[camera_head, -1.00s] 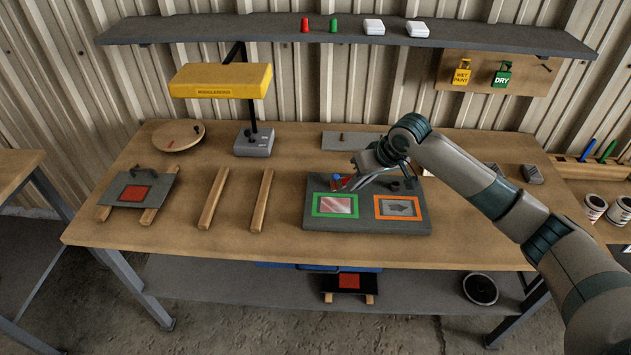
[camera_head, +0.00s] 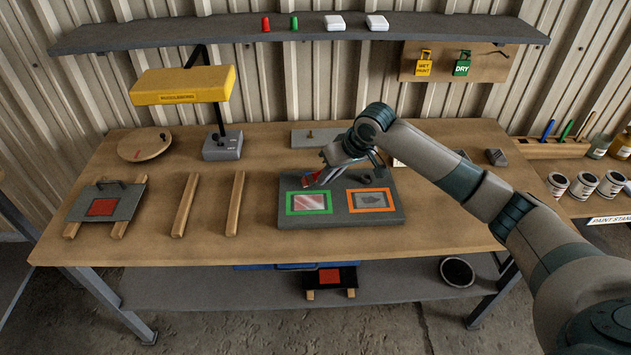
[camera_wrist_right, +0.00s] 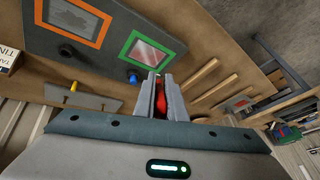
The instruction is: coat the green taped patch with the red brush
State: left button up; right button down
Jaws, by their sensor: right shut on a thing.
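The panel (camera_head: 340,216) lies on the bench with a green taped patch (camera_head: 309,202) at left and an orange taped patch (camera_head: 370,200) at right. The green patch looks pinkish with pale streaks; it also shows in the right wrist view (camera_wrist_right: 152,53). My right gripper (camera_head: 322,178) is just behind the green patch, shut on the red brush (camera_head: 308,180). The brush also shows between the fingers in the right wrist view (camera_wrist_right: 161,104). Its bristles are hidden, and I cannot tell whether it touches the panel. My left gripper is out of view.
A blue knob (camera_wrist_right: 133,76) stands at the panel's edge near the fingers. The yellow lamp (camera_head: 183,86) and wooden rails (camera_head: 185,205) are to the left. Paint cans (camera_head: 584,187) stand at the right. The bench front (camera_head: 200,250) is clear.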

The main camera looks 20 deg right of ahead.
jog(key=shift+w, duration=0.1)
jog(key=w+g, duration=0.1)
jog(key=w+f+g+y, duration=0.1)
jog(key=shift+w+n, duration=0.4)
jog(key=shift+s, duration=0.1)
dwell(0.4)
